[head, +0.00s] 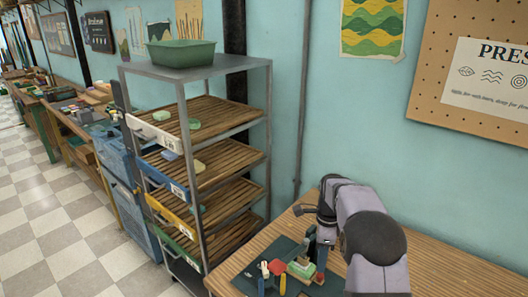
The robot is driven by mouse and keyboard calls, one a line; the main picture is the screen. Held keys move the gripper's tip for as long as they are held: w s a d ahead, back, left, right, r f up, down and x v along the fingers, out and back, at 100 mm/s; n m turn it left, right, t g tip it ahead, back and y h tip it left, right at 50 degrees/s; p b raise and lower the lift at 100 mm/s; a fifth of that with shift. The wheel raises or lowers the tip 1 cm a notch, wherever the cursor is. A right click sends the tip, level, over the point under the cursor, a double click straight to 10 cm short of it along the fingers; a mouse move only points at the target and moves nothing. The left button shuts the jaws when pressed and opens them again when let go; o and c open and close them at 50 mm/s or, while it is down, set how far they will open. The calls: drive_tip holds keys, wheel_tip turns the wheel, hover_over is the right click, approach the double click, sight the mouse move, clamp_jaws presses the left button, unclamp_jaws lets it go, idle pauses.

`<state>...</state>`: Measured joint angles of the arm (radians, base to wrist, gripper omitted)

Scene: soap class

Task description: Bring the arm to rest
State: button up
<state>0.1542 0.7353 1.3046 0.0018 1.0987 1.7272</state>
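My arm rises from the lower right over the wooden table (450,268) and bends down at its far end. My gripper (311,242) is small and partly hidden by my wrist. It hangs over the back of a dark mat (240,282), close to a small group of soap-sized objects. Whether its fingers are open or shut, or hold anything, is not clear.
On the mat are a green block (301,268), a red piece (278,267), a yellow-handled tool (283,285) and a blue-and-white item (265,280). A slatted shelf rack (228,150) with a green tub (181,53) stands left. The table's right side looks clear.

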drive_tip(key=s+a+n, duration=0.4)
drive_tip(key=s+n, duration=0.7)
drive_tip(key=s, duration=0.3)
drive_tip(key=s+a+n, duration=0.4)
drive_tip(key=s+n, duration=0.7)
drive_tip(key=s, duration=0.4)
drive_tip(key=w+a+f+n+t+y+b, duration=0.1)
drive_tip(key=w+a+f+b, duration=0.3)
drive_tip(key=f+b, duration=0.9)
drive_tip(key=w+a+f+n+t+y+b, duration=0.15)
drive_tip(key=a+f+b, duration=0.45)
drive_tip(key=f+b, duration=0.7)
drive_tip(key=w+a+f+n+t+y+b, duration=0.1)
drive_tip(key=w+a+f+n+t+b, duration=0.3)
drive_tip(key=f+b, duration=0.9)
wheel_tip(320, 180, down, 11)
drive_tip(key=s+m+g+b, duration=0.2)
drive_tip(key=m+g+b, duration=0.1)
drive_tip(key=b, duration=0.8)
drive_tip(key=s+d+f+m+g+h+b, duration=0.1)
drive_tip(key=s+d+f+m+b, duration=0.1)
drive_tip(key=d+f+b, duration=0.3)
drive_tip(key=s+d+f+m+g+h+b, duration=0.2)
drive_tip(key=s+d+f+b, duration=0.3)
drive_tip(key=d, duration=0.4)
drive_tip(key=shift+d, duration=0.15)
drive_tip(key=shift+g+h, duration=0.25)
